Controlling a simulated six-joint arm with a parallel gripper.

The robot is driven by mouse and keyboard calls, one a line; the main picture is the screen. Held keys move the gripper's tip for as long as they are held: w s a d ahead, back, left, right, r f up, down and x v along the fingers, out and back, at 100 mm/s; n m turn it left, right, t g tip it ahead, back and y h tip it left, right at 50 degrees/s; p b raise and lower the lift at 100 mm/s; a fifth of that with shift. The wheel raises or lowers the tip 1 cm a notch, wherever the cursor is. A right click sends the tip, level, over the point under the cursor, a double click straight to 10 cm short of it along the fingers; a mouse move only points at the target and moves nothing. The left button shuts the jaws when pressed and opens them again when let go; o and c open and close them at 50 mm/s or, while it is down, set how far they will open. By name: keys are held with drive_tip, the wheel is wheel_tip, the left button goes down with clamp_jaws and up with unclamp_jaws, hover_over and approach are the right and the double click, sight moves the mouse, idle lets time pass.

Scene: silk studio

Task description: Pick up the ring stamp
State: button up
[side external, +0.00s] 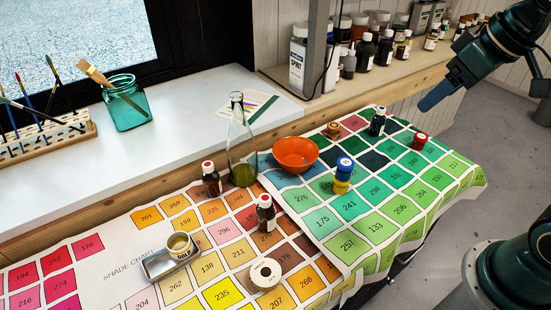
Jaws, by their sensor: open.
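No piece is plainly marked as the ring stamp at this size. A cream ring-shaped piece with a hole (265,274) lies at the front edge of the colour chart cloth. A small red piece (419,142) and a small brown round piece (332,130) sit on the green squares; I cannot tell if either is a stamp. My gripper (428,104) hangs in the air at the upper right, above the far right of the cloth and apart from everything. It is open, seen side-on, with nothing visible held.
An orange bowl (296,158), a glass bottle (241,150), a blue-and-yellow stack (343,175), dark bottles (266,213) and a metal tin (172,257) stand on the cloth (120,235). A white ledge (190,122) and jar shelf run behind. The right green squares are mostly clear.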

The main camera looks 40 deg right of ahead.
drive_tip(key=w+d+f, duration=0.1)
drive_tip(key=w+d, duration=0.2)
drive_tip(key=w, duration=0.7)
drive_tip(key=n+g+y, duration=0.1)
drive_tip(key=n, duration=0.1)
hover_over(338, 127)
drive_tip(key=s+d, duration=0.1)
drive_tip(key=s, duration=0.3)
wheel_tip(338, 127, down, 23)
drive_tip(key=shift+x, duration=4.3)
drive_tip(key=shift+s+f, duration=0.1)
drive_tip(key=shift+f, duration=0.05)
drive_tip(key=shift+x, duration=2.5)
drive_tip(key=shift+s, duration=0.1)
drive_tip(key=c, duration=1.1)
